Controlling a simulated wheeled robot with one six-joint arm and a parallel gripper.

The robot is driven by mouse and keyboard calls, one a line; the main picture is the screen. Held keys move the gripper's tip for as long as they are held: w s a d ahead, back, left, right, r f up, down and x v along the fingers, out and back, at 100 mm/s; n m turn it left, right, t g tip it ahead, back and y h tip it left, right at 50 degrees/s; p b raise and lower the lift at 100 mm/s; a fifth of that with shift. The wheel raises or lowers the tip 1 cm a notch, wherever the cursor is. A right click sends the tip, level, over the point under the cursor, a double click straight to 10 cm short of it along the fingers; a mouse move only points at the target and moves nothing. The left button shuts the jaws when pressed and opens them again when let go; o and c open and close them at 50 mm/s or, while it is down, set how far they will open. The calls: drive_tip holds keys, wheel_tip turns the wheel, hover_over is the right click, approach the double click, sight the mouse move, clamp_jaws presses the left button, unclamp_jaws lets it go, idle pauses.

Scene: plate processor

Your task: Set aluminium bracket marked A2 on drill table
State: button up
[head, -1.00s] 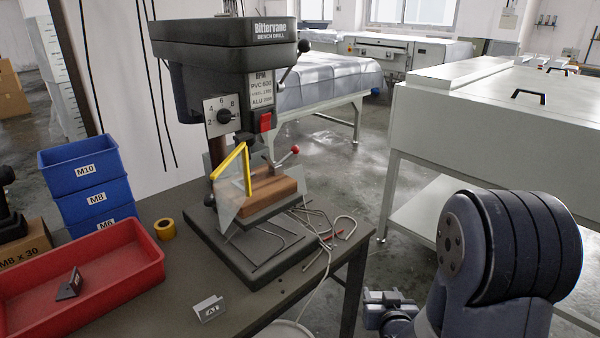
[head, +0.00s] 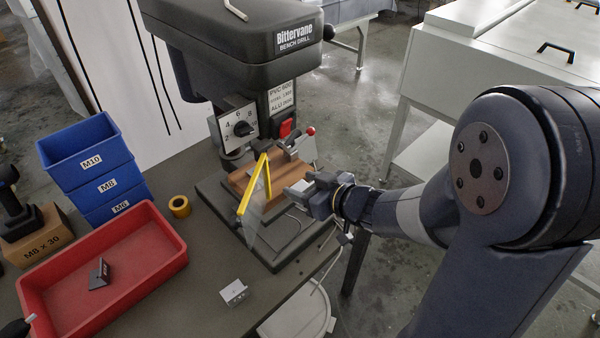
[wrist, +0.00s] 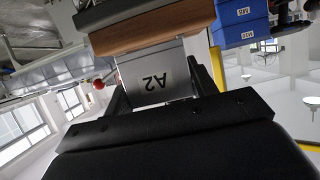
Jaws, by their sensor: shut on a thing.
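The aluminium bracket marked A2 (wrist: 150,85) is a grey angled piece held between the jaws of my gripper (wrist: 162,92) in the wrist view. In the head view my gripper (head: 309,192) is at the right side of the bench drill (head: 240,60), beside the brown wooden block (head: 239,181) on its drill table. The bracket (head: 299,187) shows there as a small pale piece at the jaws. In the wrist view it comes close to the wooden block (wrist: 150,38); whether they touch I cannot tell.
A yellow-framed clear guard (head: 254,184) stands in front of the block. Another light bracket (head: 233,292) lies on the bench, and a dark bracket (head: 100,274) lies in the red tray (head: 165,262). Blue bins (head: 87,160) stand at the left. Bent rods lie around the drill base.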

sight(273, 174)
drive_tip(key=shift+w+a+f+b, duration=0.1)
drive_tip(key=shift+w+a+b, duration=0.4)
drive_tip(key=shift+w+a, duration=1.05)
drive_tip(key=shift+w+a+f+b, duration=0.1)
drive_tip(key=shift+w+a+b, duration=0.4)
drive_tip(key=shift+w+a, duration=1.05)
drive_tip(key=shift+w+a+f, duration=0.1)
drive_tip(key=shift+w+a, duration=0.2)
drive_tip(key=shift+a, duration=0.25)
drive_tip(key=shift+w+a, duration=0.3)
drive_tip(key=shift+a, duration=0.2)
drive_tip(key=shift+w+a+p, duration=0.1)
drive_tip(key=shift+w+p, duration=0.05)
drive_tip(key=shift+p, duration=0.15)
drive_tip(key=shift+f+b, duration=0.35)
drive_tip(key=shift+f, duration=0.1)
drive_tip(key=o, duration=1.1)
drive_tip(key=shift+o, duration=0.4)
drive_tip(key=shift+o, duration=1.1)
drive_tip(key=shift+r, duration=0.1)
drive_tip(key=shift+c, duration=0.3)
